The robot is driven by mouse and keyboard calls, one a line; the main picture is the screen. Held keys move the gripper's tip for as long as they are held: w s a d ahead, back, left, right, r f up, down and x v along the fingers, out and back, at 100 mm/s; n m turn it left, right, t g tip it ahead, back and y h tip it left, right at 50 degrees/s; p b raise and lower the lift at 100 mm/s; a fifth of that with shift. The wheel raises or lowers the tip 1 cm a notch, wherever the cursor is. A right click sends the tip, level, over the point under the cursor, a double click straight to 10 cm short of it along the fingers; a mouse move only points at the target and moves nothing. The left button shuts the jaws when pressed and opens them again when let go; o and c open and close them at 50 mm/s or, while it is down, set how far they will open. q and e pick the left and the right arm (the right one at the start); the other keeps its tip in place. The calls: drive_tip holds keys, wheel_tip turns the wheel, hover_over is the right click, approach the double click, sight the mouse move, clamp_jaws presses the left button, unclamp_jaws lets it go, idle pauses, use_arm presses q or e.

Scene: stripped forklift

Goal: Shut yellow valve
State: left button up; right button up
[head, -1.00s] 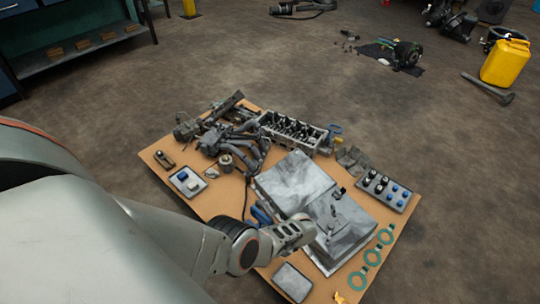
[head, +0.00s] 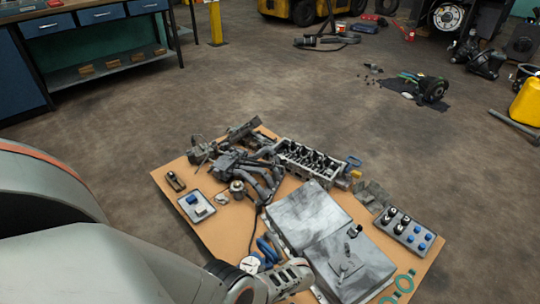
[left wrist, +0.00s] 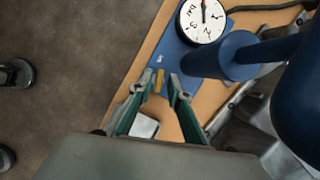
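In the left wrist view a small yellow piece (left wrist: 158,80), perhaps the yellow valve's lever, lies on a blue body (left wrist: 168,62) beside a white dial gauge (left wrist: 202,20). My left gripper (left wrist: 157,86) is open. Its two green-sided fingers stand on either side of the yellow piece in the picture; I cannot tell whether they touch it or how far above it they are. In the head view the gauge (head: 249,266) and blue parts (head: 267,250) show beside my left arm, which hides the yellow piece. My right gripper is not in view.
A blue flanged pipe (left wrist: 225,58) stands close to the right of the fingers. The brown board (head: 222,228) also carries grey metal covers (head: 308,215), an engine block (head: 310,163) and a switch panel (head: 405,232). Open floor surrounds the board.

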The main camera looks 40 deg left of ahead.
use_arm(q)
clamp_jaws()
drive_tip(key=shift+r+m+p, duration=0.15)
drive_tip(key=shift+m+p, duration=0.15)
drive_tip(key=shift+m, duration=0.3)
drive_tip(key=shift+r+m+t, duration=0.1)
drive_tip(key=shift+m+t, duration=0.3)
drive_tip(key=shift+m+p, duration=0.35)
drive_tip(key=shift+m, duration=0.05)
drive_tip(key=shift+s+f+m+t, duration=0.1)
drive_tip(key=shift+f+m+t, duration=0.2)
drive_tip(key=shift+m, duration=0.1)
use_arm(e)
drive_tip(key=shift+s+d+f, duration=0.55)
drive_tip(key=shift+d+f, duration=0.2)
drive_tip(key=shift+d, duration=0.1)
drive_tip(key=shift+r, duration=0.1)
use_arm(q)
drive_tip(key=shift+o, duration=2.2)
unclamp_jaws()
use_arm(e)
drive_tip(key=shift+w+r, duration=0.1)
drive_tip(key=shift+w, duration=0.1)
